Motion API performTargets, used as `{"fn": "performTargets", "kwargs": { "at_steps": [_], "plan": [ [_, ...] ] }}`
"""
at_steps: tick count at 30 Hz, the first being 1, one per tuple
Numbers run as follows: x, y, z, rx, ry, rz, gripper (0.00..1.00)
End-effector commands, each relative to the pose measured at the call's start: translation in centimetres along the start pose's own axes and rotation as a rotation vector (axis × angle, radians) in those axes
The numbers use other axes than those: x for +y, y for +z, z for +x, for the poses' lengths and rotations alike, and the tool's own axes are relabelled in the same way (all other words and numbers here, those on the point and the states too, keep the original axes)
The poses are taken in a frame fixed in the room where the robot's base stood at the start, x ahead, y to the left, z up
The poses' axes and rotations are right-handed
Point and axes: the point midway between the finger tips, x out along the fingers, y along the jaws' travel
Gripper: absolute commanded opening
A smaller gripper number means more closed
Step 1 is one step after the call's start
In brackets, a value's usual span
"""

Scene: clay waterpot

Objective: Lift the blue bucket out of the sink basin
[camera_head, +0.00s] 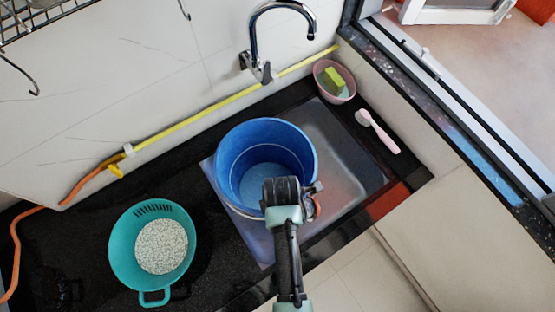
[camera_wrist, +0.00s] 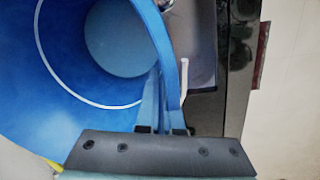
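The blue bucket (camera_head: 235,150) stands in the grey sink basin (camera_head: 340,165), toward its left side. It looks upright, and its open top shows an inner ring and a lighter blue bottom. In the wrist view the bucket (camera_wrist: 90,75) fills the left and middle. My gripper (camera_head: 308,195) is at the bucket's near right rim. In the wrist view my gripper's fingers (camera_wrist: 162,128) are close together, one on each side of the bucket wall, and look shut on it. My arm hides part of the bucket's near side in the head view.
A teal colander (camera_head: 123,250) with white grains stands on the black counter at left. A pink bowl (camera_head: 325,82) with a sponge and a pink-handled brush (camera_head: 378,132) are at the right. The faucet (camera_head: 284,8) arches behind the bucket. A yellow hose (camera_head: 215,107) runs along the wall.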

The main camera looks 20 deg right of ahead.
Motion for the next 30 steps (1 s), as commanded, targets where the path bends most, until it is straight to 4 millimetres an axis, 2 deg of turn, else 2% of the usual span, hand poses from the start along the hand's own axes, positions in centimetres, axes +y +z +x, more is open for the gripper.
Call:
{"fn": "performTargets", "kwargs": {
  "at_steps": [3,30],
  "plan": [
    [0.3,0.0,-1.4,-0.001,0.005,0.000,0.00],
    [1.0,0.0,-8.5,-0.001,0.004,-0.001,0.00]
  ]
}}
